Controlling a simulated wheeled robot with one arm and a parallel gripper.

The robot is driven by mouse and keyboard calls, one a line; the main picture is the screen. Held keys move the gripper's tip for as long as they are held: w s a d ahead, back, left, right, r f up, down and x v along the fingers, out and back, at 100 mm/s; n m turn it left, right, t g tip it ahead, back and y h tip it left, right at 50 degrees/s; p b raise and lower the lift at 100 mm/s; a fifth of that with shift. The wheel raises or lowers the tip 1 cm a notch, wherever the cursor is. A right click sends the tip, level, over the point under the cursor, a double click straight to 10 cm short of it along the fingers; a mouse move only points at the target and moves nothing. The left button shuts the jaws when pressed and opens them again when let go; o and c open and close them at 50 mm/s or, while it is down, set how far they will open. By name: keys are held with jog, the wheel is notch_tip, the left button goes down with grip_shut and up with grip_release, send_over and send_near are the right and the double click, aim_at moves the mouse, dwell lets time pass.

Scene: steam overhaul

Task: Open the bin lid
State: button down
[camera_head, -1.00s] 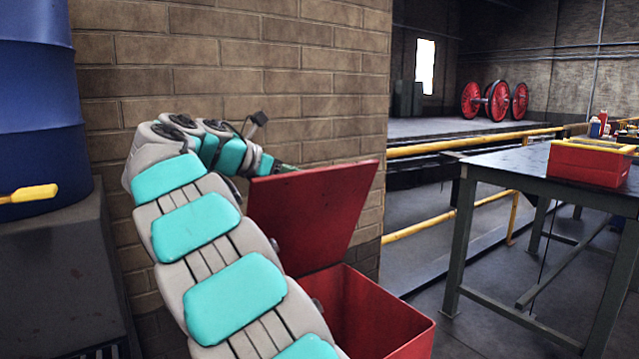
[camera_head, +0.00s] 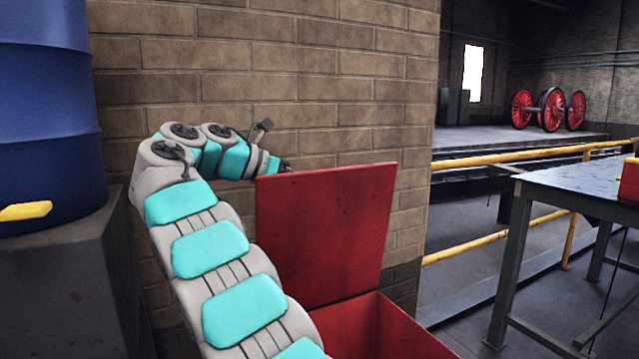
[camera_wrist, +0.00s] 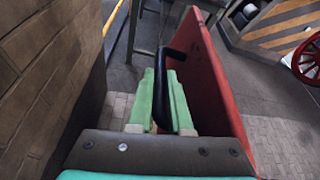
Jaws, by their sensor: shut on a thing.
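The red bin (camera_head: 375,330) stands by the brick wall, low in the middle of the head view, and its inside partly shows. Its red lid (camera_head: 328,235) is raised, standing close to upright at the back of the bin. My gripper (camera_head: 285,166) is at the lid's upper left edge, mostly hidden behind the lid there. In the wrist view the green fingers of my gripper (camera_wrist: 166,98) are closed on the black handle (camera_wrist: 180,45) on the outer face of the red lid (camera_wrist: 207,75).
The brick wall (camera_head: 330,80) runs close behind my arm and the lid. A blue drum (camera_head: 45,120) stands on a dark block at left. A dark metal table (camera_head: 585,190) and yellow railings (camera_head: 500,160) are at right.

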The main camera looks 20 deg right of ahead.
jog(key=shift+f, duration=0.1)
jog(key=c, duration=0.8)
grip_release()
jog(key=shift+c, duration=0.2)
